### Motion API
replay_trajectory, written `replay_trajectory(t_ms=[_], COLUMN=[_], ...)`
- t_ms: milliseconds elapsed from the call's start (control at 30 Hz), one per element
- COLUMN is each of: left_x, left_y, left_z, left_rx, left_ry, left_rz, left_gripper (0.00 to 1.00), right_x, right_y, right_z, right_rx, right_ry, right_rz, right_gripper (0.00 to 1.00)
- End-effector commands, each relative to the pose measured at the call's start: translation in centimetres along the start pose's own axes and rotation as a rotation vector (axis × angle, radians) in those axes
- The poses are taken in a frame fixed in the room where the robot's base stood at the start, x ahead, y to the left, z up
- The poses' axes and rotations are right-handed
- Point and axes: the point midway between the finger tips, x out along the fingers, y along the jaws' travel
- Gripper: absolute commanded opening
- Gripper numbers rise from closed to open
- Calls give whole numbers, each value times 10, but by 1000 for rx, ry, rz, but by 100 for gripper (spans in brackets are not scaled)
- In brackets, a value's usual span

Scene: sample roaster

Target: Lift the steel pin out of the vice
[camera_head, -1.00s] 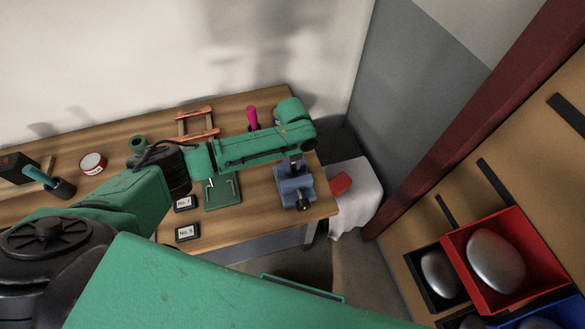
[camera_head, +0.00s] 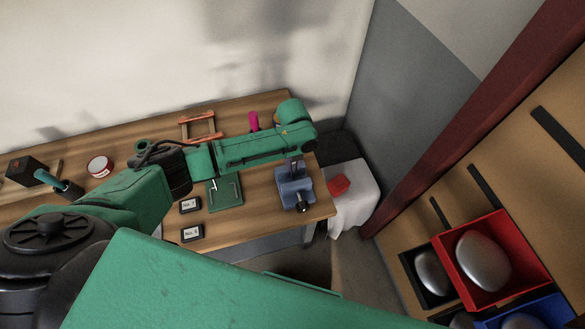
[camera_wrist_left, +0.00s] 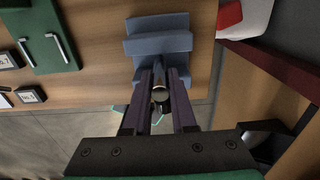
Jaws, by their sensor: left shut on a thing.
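The blue vice (camera_head: 295,187) stands at the right end of the wooden bench, with a dark screw end at its front. It also fills the top middle of the left wrist view (camera_wrist_left: 158,42). My left gripper (camera_head: 293,165) points down just over the vice, mostly hidden under its own wrist. In the left wrist view my left gripper (camera_wrist_left: 160,82) has its two dark fingers closed on the steel pin (camera_wrist_left: 160,95), whose round end shows between them. Whether the pin's lower end is still inside the vice jaws cannot be told. My right gripper is not in view.
A green plate with a handle (camera_head: 226,195) and small label blocks (camera_head: 191,234) lie left of the vice. A magenta-handled item (camera_head: 253,121) and an orange frame (camera_head: 203,137) stand behind my arm. A white-draped stand (camera_head: 355,195) is right of the bench; red bin (camera_head: 527,252) lower right.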

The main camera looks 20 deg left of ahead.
Motion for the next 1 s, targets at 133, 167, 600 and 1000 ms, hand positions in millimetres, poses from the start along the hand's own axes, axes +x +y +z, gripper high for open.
replay_trajectory(t_ms=[133, 167, 600, 1000], left_x=[-21, -24, -61, -55], left_y=[0, 0, 0, 5], left_z=[0, 0, 0, -5], left_rx=[0, 0, 0, -174], left_ry=[0, 0, 0, 0], left_rz=[-1, -1, -1, -1], left_gripper=[0, 0, 0, 0], right_x=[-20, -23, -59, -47], right_y=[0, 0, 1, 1], right_z=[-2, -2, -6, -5], right_rx=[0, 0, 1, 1], right_ry=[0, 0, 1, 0], right_rz=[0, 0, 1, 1], right_gripper=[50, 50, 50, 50])
